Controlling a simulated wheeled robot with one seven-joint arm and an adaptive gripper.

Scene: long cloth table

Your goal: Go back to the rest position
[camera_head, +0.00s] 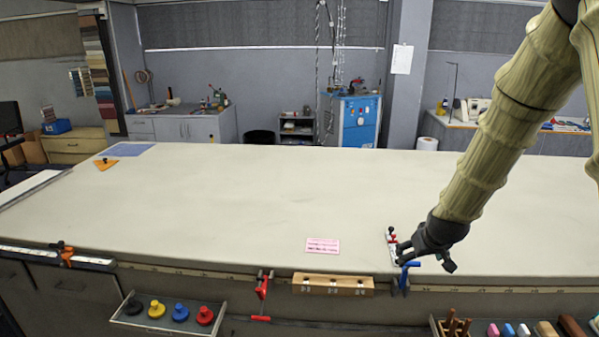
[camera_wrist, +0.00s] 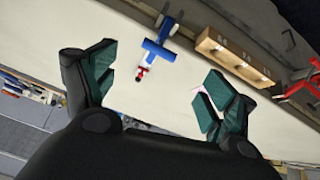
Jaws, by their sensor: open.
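My gripper (camera_head: 427,262) hangs low over the front edge of the long cloth table (camera_head: 220,205), right of the middle. In the wrist view its two dark green fingers (camera_wrist: 160,88) are spread wide apart with nothing between them. A blue clamp (camera_head: 404,275) sits on the table's front edge just below the gripper. It also shows beyond the fingers in the wrist view (camera_wrist: 160,50). A small red, white and dark item (camera_head: 391,243) is just left of the gripper. The gripper partly hides this area.
A wooden block with holes (camera_head: 310,285) and a red clamp (camera_head: 263,293) are along the front edge. A pink card (camera_head: 322,241) lies on the table. Coloured knobs sit in a tray (camera_head: 130,323) below. An orange piece (camera_head: 106,165) lies far left. The table's middle is clear.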

